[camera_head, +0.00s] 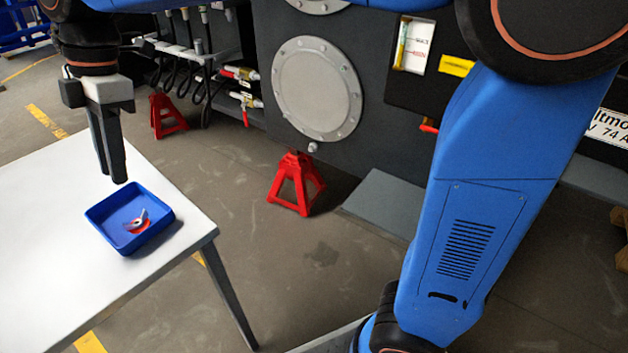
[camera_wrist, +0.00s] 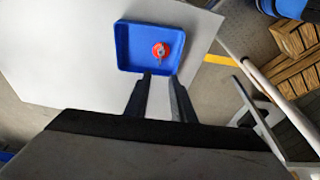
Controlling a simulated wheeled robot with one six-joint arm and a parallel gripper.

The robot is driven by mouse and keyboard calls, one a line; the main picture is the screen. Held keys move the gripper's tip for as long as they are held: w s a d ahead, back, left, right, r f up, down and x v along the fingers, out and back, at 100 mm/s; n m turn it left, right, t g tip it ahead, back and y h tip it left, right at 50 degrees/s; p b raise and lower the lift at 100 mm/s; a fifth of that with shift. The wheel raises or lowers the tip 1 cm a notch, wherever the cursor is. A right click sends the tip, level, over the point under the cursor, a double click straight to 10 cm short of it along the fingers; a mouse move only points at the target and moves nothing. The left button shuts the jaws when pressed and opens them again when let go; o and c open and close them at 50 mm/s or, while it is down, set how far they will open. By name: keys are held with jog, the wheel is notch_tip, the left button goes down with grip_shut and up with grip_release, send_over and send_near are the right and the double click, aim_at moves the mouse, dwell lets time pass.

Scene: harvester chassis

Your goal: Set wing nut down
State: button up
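The wing nut (camera_head: 138,217), a small grey winged piece, lies in the blue tray (camera_head: 164,195) on the white table, at or on a red round spot. In the wrist view the wing nut (camera_wrist: 160,50) shows over the red round spot, right of the middle of the tray (camera_wrist: 121,45). My gripper (camera_head: 116,181) points down above the back edge of the tray, apart from the wing nut. In the wrist view my gripper (camera_wrist: 160,77) shows two separated fingers with nothing between them, so it is open and empty.
The white table (camera_head: 50,220) is otherwise bare around the tray. Red jack stands (camera_head: 297,183) stand on the floor by the dark chassis (camera_head: 380,140). Hoses (camera_head: 190,65) hang at the chassis's left. In the wrist view, wooden pallets (camera_wrist: 290,75) are at the right.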

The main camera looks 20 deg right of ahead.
jog(key=d+f+m+t, duration=0.3)
jog(key=d+m, duration=0.8)
jog(key=d, duration=1.3)
jog(key=s+d+f+m+t+h, duration=0.1)
jog(key=s+d+f+m, duration=0.4)
jog(key=d, duration=0.4)
jog(key=s+d+f+m+t+h, duration=0.1)
jog(key=s+d+f+m+t, duration=0.1)
jog(key=s+d+f+m, duration=0.4)
jog(key=shift+s+d+f+m+h, duration=0.25)
jog(key=shift+s+d+m, duration=0.2)
jog(key=shift+d+m, duration=1)
jog(key=shift+d+r+n, duration=0.1)
jog(key=shift+d+n, duration=0.25)
